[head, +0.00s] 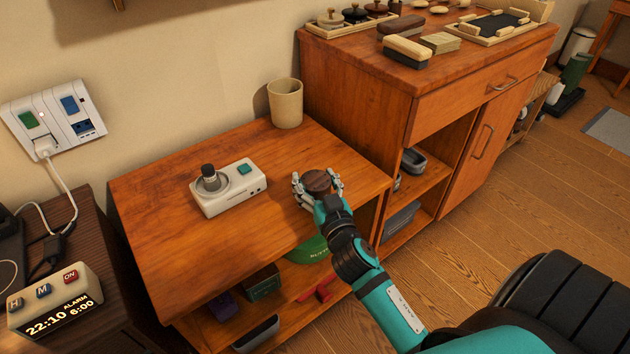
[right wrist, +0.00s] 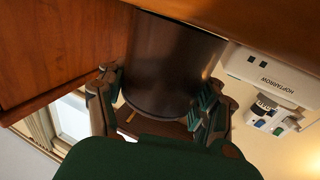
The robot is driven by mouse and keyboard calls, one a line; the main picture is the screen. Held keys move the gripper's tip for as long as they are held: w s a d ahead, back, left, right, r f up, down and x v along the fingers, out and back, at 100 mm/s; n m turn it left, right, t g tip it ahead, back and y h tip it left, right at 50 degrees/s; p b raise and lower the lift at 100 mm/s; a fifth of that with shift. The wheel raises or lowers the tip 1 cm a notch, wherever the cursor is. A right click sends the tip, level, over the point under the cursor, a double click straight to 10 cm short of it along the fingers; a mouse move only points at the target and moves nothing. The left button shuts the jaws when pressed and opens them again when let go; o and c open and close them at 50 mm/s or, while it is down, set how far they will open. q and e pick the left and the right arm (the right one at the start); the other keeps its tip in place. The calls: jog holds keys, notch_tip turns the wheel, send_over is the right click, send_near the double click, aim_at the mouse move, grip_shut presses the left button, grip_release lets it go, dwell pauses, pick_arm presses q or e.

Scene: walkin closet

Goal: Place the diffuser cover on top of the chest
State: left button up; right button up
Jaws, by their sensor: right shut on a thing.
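A dark brown, round diffuser cover (head: 318,181) is held in my right gripper (head: 318,186), at the front right edge of the low wooden cabinet (head: 165,235). In the right wrist view the cover (right wrist: 172,65) is a dark cylinder between the fingers (right wrist: 160,90). Whether it touches the cabinet top is unclear. A taller wooden chest (head: 350,88) with a drawer and door stands to the right. The frames do not show which of the two the task calls the chest. My left gripper is not in view.
A white device (head: 228,188) with a dark knob and green button, and a beige cup (head: 285,103), stand on the low cabinet. The taller chest carries brushes (head: 405,50), a tray (head: 490,28) and jars (head: 354,14). Bare wood shows around the device and near the chest's front left corner.

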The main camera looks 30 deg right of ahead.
jog(key=shift+f, duration=0.15)
jog(key=o, duration=1.2)
jog(key=shift+o, duration=0.2)
jog(key=shift+r, duration=0.25)
jog(key=v, duration=1.2)
jog(key=s+a+f+g+y, duration=0.1)
jog(key=s+f+g, duration=0.3)
jog(key=f+g, duration=0.45)
jog(key=s+a+f+n+g+y, duration=0.1)
jog(key=s+a+f+n+g, duration=0.1)
jog(key=s, duration=0.3)
jog(key=s+a+f+n+g+y, duration=0.2)
jog(key=s+a+f+g, duration=0.1)
jog(key=s+a, duration=0.1)
jog(key=shift+s+a+n, duration=0.3)
jog(key=shift+s+a, duration=0.1)
jog(key=shift+s, duration=0.25)
